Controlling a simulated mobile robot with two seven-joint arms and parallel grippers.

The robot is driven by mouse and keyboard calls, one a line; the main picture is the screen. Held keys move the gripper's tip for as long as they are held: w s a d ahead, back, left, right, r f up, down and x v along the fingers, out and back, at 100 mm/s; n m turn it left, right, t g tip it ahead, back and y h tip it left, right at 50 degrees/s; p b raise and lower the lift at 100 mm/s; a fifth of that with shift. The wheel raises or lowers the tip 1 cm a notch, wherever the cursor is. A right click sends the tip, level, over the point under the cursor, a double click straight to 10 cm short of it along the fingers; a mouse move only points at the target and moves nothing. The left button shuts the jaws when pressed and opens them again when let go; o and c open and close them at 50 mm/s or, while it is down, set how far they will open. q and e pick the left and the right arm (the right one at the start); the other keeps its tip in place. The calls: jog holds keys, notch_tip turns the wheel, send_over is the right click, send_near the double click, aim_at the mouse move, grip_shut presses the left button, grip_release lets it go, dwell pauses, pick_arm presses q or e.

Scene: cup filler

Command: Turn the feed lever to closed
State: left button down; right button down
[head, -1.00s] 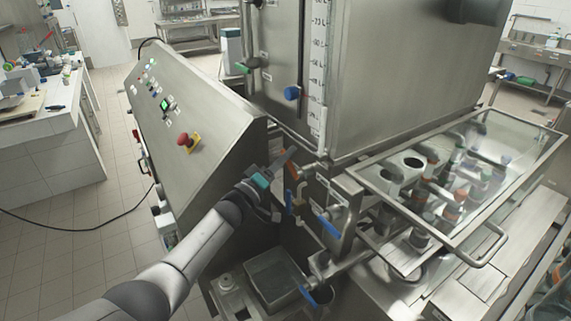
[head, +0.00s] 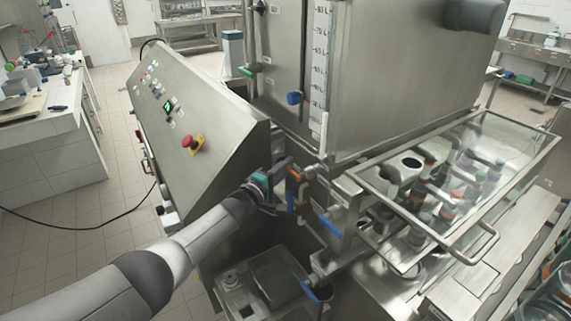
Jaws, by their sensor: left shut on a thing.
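My left gripper (head: 284,180) reaches in from the lower left to the valves at the machine's front corner. It is shut on a small lever with an orange handle (head: 294,174), which I take to be the feed lever; the fingers hide part of it. Two more blue handles sit to the right, one on the upper pipe (head: 330,227) and one on the lower pipe (head: 310,291). No label on the levers is readable. My right gripper is not in view.
A slanted control panel with a red stop button (head: 194,145) stands left of the gripper. A tall steel tank (head: 400,80) with a level scale rises behind. A clear guard (head: 530,160) with a handle covers the filling nozzles at right. A steel tray (head: 275,275) lies below.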

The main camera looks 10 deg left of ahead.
pick_arm(q)
jog(key=shift+f, duration=0.15)
jog(key=c, duration=0.8)
grip_release()
jog(key=shift+s, duration=0.1)
jog(key=shift+p+v, duration=1.9)
jog(key=shift+v, duration=5.7)
